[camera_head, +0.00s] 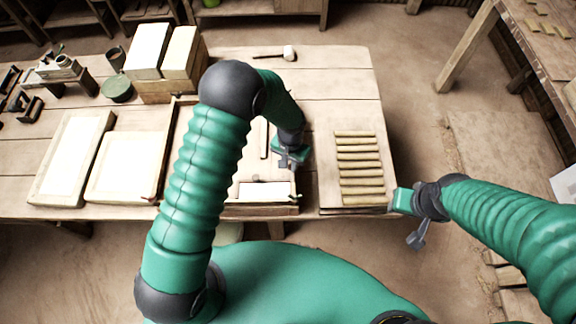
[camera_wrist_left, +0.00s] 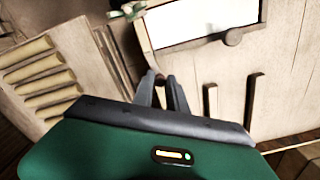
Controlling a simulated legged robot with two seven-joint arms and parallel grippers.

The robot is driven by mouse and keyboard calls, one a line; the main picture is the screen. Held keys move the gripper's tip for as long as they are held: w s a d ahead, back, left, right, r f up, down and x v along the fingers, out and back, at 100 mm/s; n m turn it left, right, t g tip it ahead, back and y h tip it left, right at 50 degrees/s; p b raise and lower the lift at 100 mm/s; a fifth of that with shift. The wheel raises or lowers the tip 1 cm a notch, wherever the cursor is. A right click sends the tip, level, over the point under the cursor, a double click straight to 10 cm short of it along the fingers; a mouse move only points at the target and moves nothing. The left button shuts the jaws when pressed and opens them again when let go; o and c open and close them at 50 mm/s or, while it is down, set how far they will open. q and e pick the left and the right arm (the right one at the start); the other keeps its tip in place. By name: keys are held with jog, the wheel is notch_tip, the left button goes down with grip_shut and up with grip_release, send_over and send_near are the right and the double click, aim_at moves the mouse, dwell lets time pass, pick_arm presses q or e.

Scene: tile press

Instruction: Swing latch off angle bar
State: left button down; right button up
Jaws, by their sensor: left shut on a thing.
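The wooden press frame (camera_head: 262,209) sits at the table's front edge with a white tile (camera_head: 265,190) inside. The frame and tile (camera_wrist_left: 200,20) also show at the top of the left wrist view. My left gripper (camera_head: 290,161) is over the frame's right part. In the left wrist view its two grey fingers (camera_wrist_left: 161,80) close on a small brown, knob-like end, seemingly the latch (camera_wrist_left: 160,76); most of it is hidden. I cannot clearly make out the angle bar. My right gripper (camera_head: 417,237) hangs past the table's right front edge, apart from the frame; its opening is unclear.
A board with several tan strips (camera_head: 358,165) lies right of the frame. Two pale trays (camera_head: 72,150) lie at the left. White blocks (camera_head: 165,50) and a mallet (camera_head: 288,53) are at the back. The back right of the table is clear.

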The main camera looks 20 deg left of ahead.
pick_arm(q)
jog(key=shift+w+d+m, duration=0.2)
jog(key=shift+m, duration=0.6)
jog(key=shift+w+d+m, duration=0.15)
jog(key=shift+d+m, duration=0.05)
jog(key=shift+m, duration=0.6)
jog(key=c, duration=1.5)
grip_release()
jog(key=shift+o, duration=0.8)
jog(key=shift+w+d+f, duration=0.1)
jog(key=shift+w, duration=0.05)
jog(key=shift+r, duration=0.3)
notch_tip(320, 180, up, 16)
jog(key=b, duration=0.2)
jog(key=shift+b, duration=0.35)
